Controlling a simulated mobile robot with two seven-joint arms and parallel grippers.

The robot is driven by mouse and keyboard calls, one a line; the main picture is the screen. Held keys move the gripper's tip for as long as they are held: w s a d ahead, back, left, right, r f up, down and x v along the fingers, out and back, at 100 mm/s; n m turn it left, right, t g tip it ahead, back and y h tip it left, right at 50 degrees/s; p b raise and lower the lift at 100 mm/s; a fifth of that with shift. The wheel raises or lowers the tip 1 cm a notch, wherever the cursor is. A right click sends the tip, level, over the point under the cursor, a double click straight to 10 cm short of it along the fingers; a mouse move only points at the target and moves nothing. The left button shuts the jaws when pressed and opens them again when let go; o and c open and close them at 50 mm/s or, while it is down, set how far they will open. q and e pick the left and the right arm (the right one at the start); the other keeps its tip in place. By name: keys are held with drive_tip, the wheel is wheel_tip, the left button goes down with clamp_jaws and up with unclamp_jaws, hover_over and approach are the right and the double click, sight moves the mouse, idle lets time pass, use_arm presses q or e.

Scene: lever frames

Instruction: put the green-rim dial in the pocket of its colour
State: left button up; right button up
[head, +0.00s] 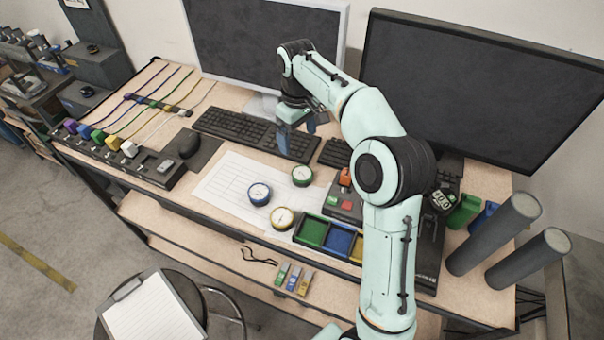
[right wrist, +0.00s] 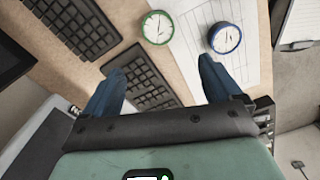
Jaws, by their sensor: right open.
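The green-rim dial (head: 302,175) lies face up on the desk at the right edge of a white sheet; it also shows in the right wrist view (right wrist: 157,27). A tray near the desk's front edge has a green pocket (head: 312,232), a blue pocket (head: 338,241) and a yellow pocket partly hidden by my right arm. The green pocket looks empty. My right gripper (head: 297,131) is open and empty above the keyboard, behind the green-rim dial and apart from it. Its spread fingers show in the right wrist view (right wrist: 160,84). My left gripper is not in view.
A blue-rim dial (head: 259,194) lies on the white sheet (head: 226,184), and a yellow-rim dial (head: 282,217) lies near the tray. A control box with a red button (head: 346,177) stands right of the green-rim dial. Monitors (head: 480,85) stand behind; grey cylinders (head: 497,233) rise at right.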

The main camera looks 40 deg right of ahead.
drive_tip(key=b, duration=0.2)
hover_over(301, 172)
drive_tip(key=shift+n, duration=0.4)
drive_tip(key=f, duration=0.7)
drive_tip(key=shift+w+f, duration=0.2)
drive_tip(key=shift+w, duration=0.05)
drive_tip(key=shift+w+f, duration=0.1)
drive_tip(key=shift+f, duration=0.35)
drive_tip(key=f, duration=0.4)
drive_tip(key=shift+s+f, duration=0.25)
drive_tip(key=shift+s, duration=0.15)
drive_tip(key=shift+w+f, duration=0.1)
drive_tip(key=shift+f, duration=0.15)
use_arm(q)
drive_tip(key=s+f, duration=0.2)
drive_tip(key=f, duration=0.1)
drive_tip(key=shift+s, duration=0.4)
use_arm(e)
drive_tip(key=shift+c, duration=0.3)
drive_tip(key=shift+r, duration=0.1)
drive_tip(key=c, duration=1.2)
